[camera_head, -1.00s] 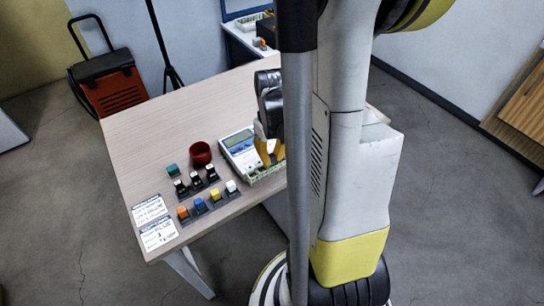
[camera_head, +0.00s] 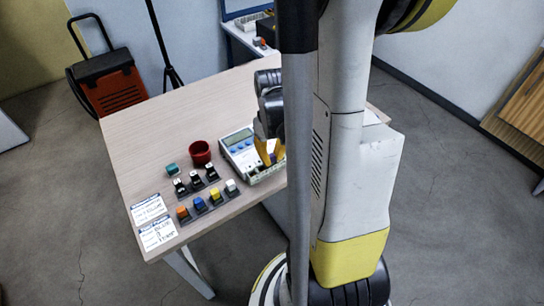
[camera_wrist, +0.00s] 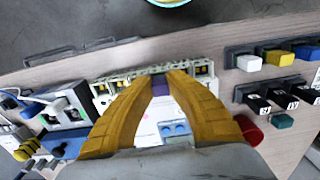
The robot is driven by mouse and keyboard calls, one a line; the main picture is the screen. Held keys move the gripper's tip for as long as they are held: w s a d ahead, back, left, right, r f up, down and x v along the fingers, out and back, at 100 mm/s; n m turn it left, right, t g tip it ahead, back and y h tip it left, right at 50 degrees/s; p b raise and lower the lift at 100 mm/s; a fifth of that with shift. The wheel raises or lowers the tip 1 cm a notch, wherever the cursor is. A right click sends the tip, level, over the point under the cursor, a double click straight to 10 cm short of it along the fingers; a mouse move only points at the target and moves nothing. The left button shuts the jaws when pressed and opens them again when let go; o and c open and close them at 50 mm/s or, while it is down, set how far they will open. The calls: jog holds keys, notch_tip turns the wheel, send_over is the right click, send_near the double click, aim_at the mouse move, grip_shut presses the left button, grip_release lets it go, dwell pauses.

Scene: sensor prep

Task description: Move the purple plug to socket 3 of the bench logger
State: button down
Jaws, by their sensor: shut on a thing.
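My gripper (camera_wrist: 160,76) is shut on the purple plug (camera_wrist: 160,86), which shows between its yellow fingertips in the wrist view. The plug is at the socket row (camera_wrist: 118,83) of the bench logger; the fingers hide whether it is seated and which socket it is at. In the head view, the white logger (camera_head: 237,141) with its display and blue buttons lies on the table, and my gripper (camera_head: 271,158) is over its front socket edge. A bit of purple (camera_head: 272,157) shows between the fingers.
Left of the logger in the head view are a red cup (camera_head: 200,152), a teal block (camera_head: 172,169), black-based plugs and a row of coloured plugs (camera_head: 201,205). Labels (camera_head: 148,210) lie at the table's corner. In the wrist view, another device (camera_wrist: 66,112) stands close left.

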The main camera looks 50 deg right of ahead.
jog(key=shift+f, duration=0.15)
jog(key=c, duration=1.1)
grip_release()
jog(key=shift+c, duration=0.2)
jog(key=shift+r+p, duration=2.75)
jog(key=shift+r, duration=0.85)
